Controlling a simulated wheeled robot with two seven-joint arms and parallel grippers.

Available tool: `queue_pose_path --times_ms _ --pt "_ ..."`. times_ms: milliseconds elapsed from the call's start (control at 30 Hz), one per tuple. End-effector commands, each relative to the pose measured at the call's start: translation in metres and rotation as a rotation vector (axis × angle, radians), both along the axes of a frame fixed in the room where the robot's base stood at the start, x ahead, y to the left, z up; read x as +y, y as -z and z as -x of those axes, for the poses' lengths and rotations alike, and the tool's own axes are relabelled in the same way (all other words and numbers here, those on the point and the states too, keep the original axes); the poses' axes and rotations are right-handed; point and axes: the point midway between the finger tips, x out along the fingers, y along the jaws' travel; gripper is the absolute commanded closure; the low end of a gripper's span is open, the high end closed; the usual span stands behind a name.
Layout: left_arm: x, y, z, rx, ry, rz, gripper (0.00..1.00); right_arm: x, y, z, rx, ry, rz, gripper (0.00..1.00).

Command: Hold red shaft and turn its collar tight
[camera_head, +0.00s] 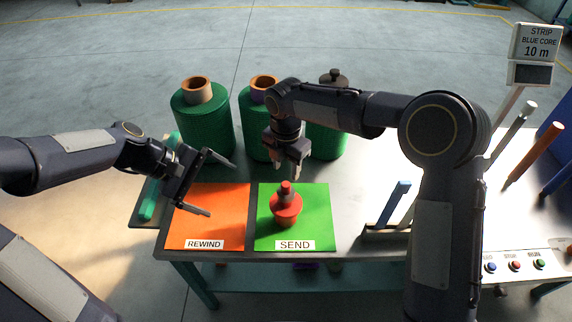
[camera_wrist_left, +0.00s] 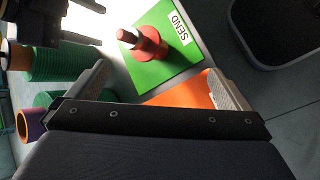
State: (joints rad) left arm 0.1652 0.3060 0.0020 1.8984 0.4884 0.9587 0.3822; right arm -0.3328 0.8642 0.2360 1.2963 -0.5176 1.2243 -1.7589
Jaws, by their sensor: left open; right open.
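The red shaft (camera_head: 286,188) stands upright on the green SEND mat (camera_head: 318,215), with a wide red collar (camera_head: 286,207) around its lower part. It also shows in the left wrist view (camera_wrist_left: 126,35), with the collar (camera_wrist_left: 152,45) around it. My left gripper (camera_head: 222,187) is open and empty above the orange REWIND mat (camera_head: 190,225), left of the shaft. Its two fingers (camera_wrist_left: 160,90) show wide apart in the left wrist view. My right gripper (camera_head: 290,170) points down just above and behind the shaft's top. It is open, and I see no contact with the shaft.
Several green netting rolls (camera_head: 205,130) stand along the back of the table. A green tube (camera_head: 150,190) lies at the left edge. A rack with a blue rod (camera_head: 396,200) is right of the SEND mat. Buttons (camera_head: 514,265) and a sign (camera_head: 536,42) are far right.

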Motion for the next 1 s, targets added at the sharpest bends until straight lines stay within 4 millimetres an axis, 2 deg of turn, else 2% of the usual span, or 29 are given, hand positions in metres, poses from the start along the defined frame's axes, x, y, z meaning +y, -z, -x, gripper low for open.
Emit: queue_pose_path --times_ms 33,100,300,533,700,867,1000 --pt "-0.005 0.017 -0.013 0.062 -0.029 0.034 0.0 0.0 0.0 0.0 0.0 0.0 0.0 0.56" --pt "-0.011 0.038 -0.03 0.138 -0.077 0.081 0.0 0.0 0.0 0.0 0.0 0.0 0.0 0.56" --pt "-0.033 0.108 -0.068 0.362 -0.215 0.207 0.0 0.0 0.0 0.0 0.0 0.0 0.0 0.56" --pt "-0.056 0.181 -0.087 0.567 -0.342 0.313 0.0 0.0 0.0 0.0 0.0 0.0 0.0 0.56" --pt "-0.066 0.207 -0.091 0.64 -0.389 0.349 0.0 0.0 0.0 0.0 0.0 0.0 0.0 0.56" --pt "-0.073 0.215 -0.092 0.657 -0.398 0.358 0.0 0.0 0.0 0.0 0.0 0.0 0.0 0.56" --pt "-0.086 0.223 -0.092 0.656 -0.397 0.357 0.0 0.0 0.0 0.0 0.0 0.0 0.0 0.56"
